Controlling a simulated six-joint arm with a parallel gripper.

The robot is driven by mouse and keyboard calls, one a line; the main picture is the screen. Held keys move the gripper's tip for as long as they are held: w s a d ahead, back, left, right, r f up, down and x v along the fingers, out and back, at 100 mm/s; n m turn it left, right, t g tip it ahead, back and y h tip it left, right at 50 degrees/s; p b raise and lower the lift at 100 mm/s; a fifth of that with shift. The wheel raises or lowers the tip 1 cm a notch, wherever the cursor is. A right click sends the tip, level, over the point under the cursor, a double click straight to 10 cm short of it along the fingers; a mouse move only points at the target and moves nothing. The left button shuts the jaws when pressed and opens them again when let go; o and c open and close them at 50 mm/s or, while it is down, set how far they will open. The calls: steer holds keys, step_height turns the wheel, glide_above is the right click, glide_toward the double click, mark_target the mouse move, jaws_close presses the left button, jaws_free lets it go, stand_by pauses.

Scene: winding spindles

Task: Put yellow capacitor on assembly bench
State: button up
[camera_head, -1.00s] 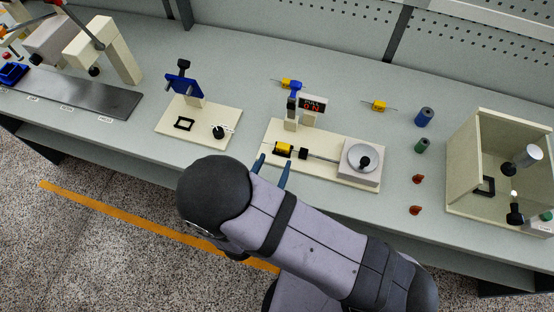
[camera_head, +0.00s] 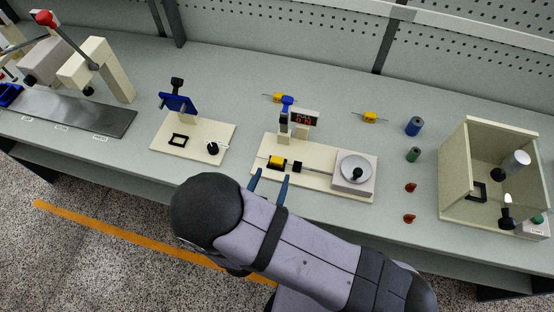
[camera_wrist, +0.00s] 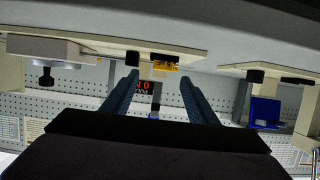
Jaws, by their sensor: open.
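A yellow capacitor body (camera_head: 277,162) sits on the thin spindle of the cream winding stand (camera_head: 316,183). In the wrist view this yellow part (camera_wrist: 165,66) shows near the top centre, beyond the fingertips and between their lines. Two more yellow capacitors with wire leads lie on the assembly bench (camera_head: 340,92): one (camera_head: 276,97) behind the stand, partly beside its blue knob, and one (camera_head: 370,118) to the right. My gripper (camera_head: 270,174) has two blue fingers, open and empty, just in front of the yellow part on the spindle. The fingers (camera_wrist: 160,80) also frame the wrist view.
A digital display (camera_head: 304,118) stands on the winding stand, with a crank dial (camera_head: 355,168) at its right end. Blue (camera_head: 414,126) and green (camera_head: 413,154) cylinders and two red-brown discs lie to the right, before an open cream box (camera_head: 455,165). Another stand (camera_head: 193,130) is at left.

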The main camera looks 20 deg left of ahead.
mark_target(276, 162)
steer(key=shift+p+x, duration=0.3)
steer(key=shift+x, duration=0.65)
steer(key=shift+w+p, duration=0.4)
steer(key=shift+p, duration=0.05)
steer(key=p+x, duration=0.1)
steer(key=x, duration=0.2)
steer(key=shift+a+p, duration=0.15)
steer(key=shift+p, duration=0.25)
steer(key=shift+w+a+f, duration=0.1)
steer(key=shift+w+f, duration=0.2)
steer(key=shift+w, duration=0.3)
steer(key=c, duration=1.2)
steer(key=shift+c, duration=0.2)
steer(key=shift+r, duration=0.2)
step_height(276, 162, up, 10)
steer(key=b, duration=0.2)
steer(key=shift+f, duration=0.2)
